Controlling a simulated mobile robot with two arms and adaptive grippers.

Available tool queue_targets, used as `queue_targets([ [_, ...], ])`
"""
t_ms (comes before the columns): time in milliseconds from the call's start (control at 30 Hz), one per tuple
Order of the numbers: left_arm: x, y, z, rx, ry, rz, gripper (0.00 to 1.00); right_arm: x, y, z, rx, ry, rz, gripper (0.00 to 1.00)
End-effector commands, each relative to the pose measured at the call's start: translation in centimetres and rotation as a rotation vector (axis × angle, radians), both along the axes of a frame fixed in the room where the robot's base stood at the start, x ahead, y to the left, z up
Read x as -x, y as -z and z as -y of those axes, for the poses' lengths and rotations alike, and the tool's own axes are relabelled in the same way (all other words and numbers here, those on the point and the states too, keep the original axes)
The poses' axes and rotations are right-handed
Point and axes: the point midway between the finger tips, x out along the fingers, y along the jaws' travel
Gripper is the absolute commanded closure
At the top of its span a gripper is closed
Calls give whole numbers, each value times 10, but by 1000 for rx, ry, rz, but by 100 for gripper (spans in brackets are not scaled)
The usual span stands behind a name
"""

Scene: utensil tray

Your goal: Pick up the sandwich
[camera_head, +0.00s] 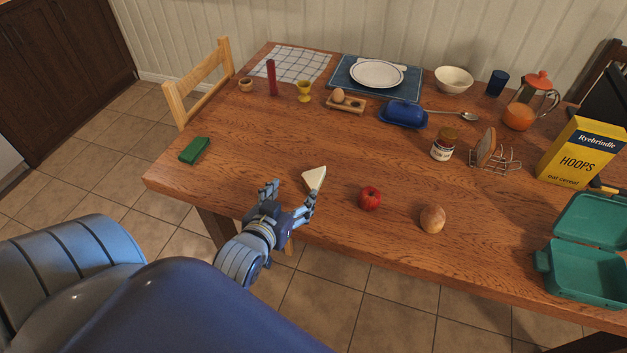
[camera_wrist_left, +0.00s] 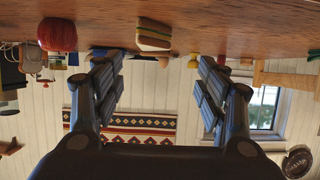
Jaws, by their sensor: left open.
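The sandwich (camera_head: 314,180), a pale triangular wedge, lies near the front edge of the wooden table (camera_head: 240,150). My left gripper (camera_head: 291,193) is at the table's front edge, just in front of the sandwich, with its fingers spread and nothing between them. In the left wrist view, which is upside down, the sandwich (camera_wrist_left: 153,36) shows its layered side beyond the open fingertips of my left gripper (camera_wrist_left: 160,65), roughly between them. Whether a finger touches the sandwich I cannot tell. My right gripper is not in view.
A red apple (camera_head: 370,198) and a bread roll (camera_head: 432,219) lie to the right of the sandwich. A green block (camera_head: 194,150) lies at the left edge. An open teal lunchbox (camera_head: 585,270) stands at the right.

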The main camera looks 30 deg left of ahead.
Motion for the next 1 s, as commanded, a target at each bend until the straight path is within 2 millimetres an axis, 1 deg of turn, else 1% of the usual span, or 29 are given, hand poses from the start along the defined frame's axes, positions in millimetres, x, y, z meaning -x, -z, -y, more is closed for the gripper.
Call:
queue_targets([
  [200,-31,12,-7,0,0,4,33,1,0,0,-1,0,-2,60],
  [300,-40,16,-9,-1,0,3,33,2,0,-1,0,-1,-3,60],
  [467,-49,20,-11,0,0,2,33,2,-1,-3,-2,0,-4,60],
  [567,-59,24,-10,0,0,2,33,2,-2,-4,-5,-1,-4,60],
  [700,-78,33,-9,1,1,3,33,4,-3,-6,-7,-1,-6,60],
  [800,-88,38,-12,0,0,2,33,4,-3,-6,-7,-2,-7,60],
  [1000,-94,41,-14,0,0,1,33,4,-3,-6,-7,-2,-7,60],
])
